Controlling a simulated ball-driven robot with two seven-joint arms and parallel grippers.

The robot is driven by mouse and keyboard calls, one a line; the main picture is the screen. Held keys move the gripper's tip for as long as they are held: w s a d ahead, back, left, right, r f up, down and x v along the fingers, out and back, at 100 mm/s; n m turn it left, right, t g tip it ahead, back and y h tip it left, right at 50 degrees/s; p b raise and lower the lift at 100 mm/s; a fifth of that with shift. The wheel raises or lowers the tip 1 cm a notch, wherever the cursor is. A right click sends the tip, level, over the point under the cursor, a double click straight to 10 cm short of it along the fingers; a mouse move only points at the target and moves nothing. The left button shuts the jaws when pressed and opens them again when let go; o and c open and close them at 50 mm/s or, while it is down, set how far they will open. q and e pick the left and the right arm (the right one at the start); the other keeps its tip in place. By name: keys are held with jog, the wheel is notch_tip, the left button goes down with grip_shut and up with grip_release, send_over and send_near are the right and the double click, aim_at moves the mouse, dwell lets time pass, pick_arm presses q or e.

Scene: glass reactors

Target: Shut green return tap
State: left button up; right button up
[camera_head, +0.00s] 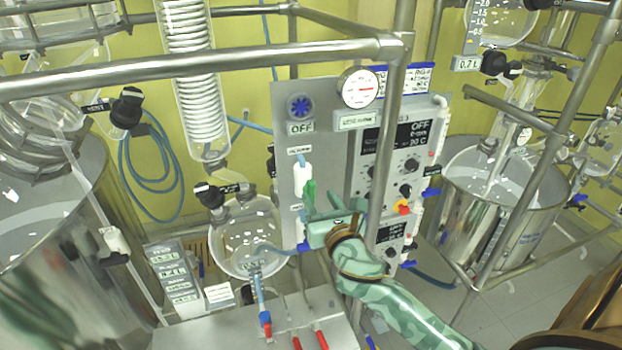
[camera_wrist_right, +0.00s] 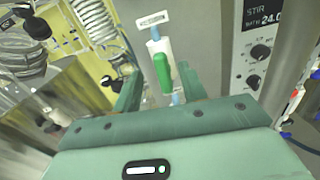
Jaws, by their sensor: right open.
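The green tap handle (camera_head: 309,192) is on a white tap body (camera_head: 301,174) on the grey panel, with blue hose above and below it. In the right wrist view the green handle (camera_wrist_right: 163,73) lies nearly along the white body (camera_wrist_right: 160,48), tilted slightly. My right gripper (camera_head: 325,208) is in front of the panel just below the handle. In the right wrist view my open right gripper (camera_wrist_right: 160,84) has one finger on each side of the handle. I cannot tell whether either finger touches it. The handle's lower part is close to the gripper in the head view. My left gripper is not in view.
The grey panel (camera_head: 340,100) carries a blue knob (camera_head: 299,107), a round gauge (camera_head: 360,87) and controller boxes (camera_head: 408,130) to the right. A metal frame rail (camera_head: 200,67) crosses above. A glass flask (camera_head: 245,235) hangs left of the gripper. Red-handled valves (camera_head: 321,340) stand below.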

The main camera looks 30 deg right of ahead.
aim_at(313, 187)
jog(key=x, duration=0.6)
jog(key=shift+w+p, duration=0.35)
jog(key=shift+w, duration=0.05)
grip_shut()
